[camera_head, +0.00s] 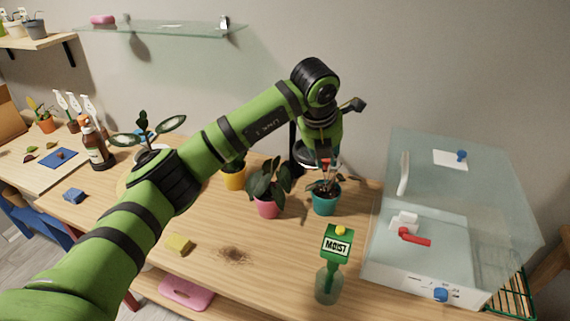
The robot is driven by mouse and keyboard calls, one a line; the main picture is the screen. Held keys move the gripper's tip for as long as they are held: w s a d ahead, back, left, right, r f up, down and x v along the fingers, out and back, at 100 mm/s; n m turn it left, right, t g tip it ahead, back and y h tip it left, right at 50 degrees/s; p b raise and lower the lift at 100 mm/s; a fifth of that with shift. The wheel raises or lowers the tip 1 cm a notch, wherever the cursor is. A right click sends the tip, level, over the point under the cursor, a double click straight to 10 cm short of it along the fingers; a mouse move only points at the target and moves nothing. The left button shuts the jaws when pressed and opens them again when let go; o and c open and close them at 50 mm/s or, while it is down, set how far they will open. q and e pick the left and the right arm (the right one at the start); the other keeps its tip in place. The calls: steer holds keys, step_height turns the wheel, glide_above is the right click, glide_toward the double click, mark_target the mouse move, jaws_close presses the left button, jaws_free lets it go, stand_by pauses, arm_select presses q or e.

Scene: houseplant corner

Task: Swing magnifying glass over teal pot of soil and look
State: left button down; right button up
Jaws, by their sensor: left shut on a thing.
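The teal pot (324,204) stands on the wooden table right of centre, with soil and a small sparse plant in it. My left arm reaches across from the left, and its gripper (327,158) points down just above the teal pot's plant. The gripper is shut on what looks like the edge of the magnifying glass (304,163), a dark round rim on a black stand beside the fingers. The rim lies at the pot's upper left; the fingers and wrist hide part of it, so I cannot tell how much of the soil it covers. My right gripper is not in view.
A pink pot (267,207) and a yellow pot (235,180) stand left of the teal pot. A green MOIST meter (337,245) stands in a clear holder in front. A transparent case (455,210) is on the right. Spilled soil (235,255) and a yellow sponge (179,244) lie in front.

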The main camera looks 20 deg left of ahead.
arm_select(q)
steer(key=w+d+n+y, duration=0.1)
steer(key=w+d+n, duration=0.1)
steer(key=w+d, duration=0.2)
steer(key=shift+w+d+n, duration=0.35)
steer(key=shift+d+n, duration=0.05)
steer(key=shift+d, duration=0.2)
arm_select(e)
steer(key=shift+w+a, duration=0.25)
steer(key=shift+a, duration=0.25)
arm_select(q)
steer(key=c, duration=1.1)
jaws_free()
steer(key=shift+a, duration=0.1)
steer(key=v, duration=1.2)
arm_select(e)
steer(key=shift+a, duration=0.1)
